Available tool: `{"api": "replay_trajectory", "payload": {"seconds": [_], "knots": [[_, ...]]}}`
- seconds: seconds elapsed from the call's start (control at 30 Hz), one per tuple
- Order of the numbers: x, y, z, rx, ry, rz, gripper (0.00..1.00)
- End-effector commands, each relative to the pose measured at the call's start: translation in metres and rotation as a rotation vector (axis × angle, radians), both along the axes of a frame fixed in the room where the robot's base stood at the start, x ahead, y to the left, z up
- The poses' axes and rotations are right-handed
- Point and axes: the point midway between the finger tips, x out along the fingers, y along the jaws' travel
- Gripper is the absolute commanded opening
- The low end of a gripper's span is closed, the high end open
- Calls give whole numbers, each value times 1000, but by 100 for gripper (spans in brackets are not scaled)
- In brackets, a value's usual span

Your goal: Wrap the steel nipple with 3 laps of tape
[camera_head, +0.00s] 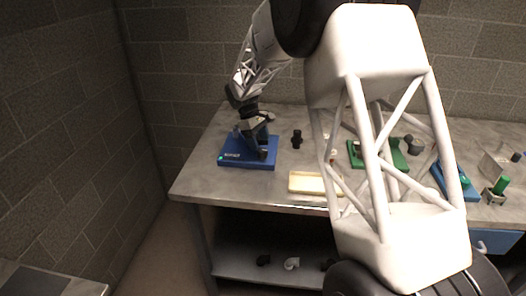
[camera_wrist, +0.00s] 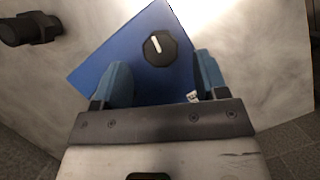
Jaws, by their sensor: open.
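My gripper (camera_wrist: 163,78) is open, its two blue fingers spread above a blue base (camera_wrist: 105,70) on the bench. A black round knob (camera_wrist: 160,48) with a white mark stands on the base, between and beyond the fingertips in the wrist view. Nothing shows between the fingers at their own height. In the head view my gripper (camera_head: 256,132) is low over the blue base (camera_head: 232,160), which has white lettering and a green light. I cannot make out the steel nipple or the tape for sure; my gripper hides part of the base.
A black fitting (camera_head: 297,139) stands right of the base, also in the wrist view (camera_wrist: 30,29). A pale tray (camera_head: 306,191) lies near the front edge. Green (camera_head: 398,158) and blue (camera_head: 470,190) fixtures stand right. White (camera_head: 291,263) and black fittings lie on the shelf below.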

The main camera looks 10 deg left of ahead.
Motion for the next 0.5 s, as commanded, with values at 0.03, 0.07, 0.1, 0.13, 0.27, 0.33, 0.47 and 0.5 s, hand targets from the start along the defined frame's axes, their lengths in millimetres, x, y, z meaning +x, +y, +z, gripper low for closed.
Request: {"api": "replay_trajectory", "payload": {"seconds": [0.03,0.07,0.1,0.13,0.27,0.33,0.47,0.5], "knots": [[-1,-2,-6,-1,1,0,67],[-2,-4,-10,-1,2,0,67],[-3,-5,-14,-1,3,-1,67],[-3,-7,-18,-1,2,0,67],[-6,-11,-30,-1,1,0,67],[-6,-13,-35,-1,0,0,67],[-7,-16,-41,0,0,0,67],[-8,-16,-42,0,0,0,67]]}}
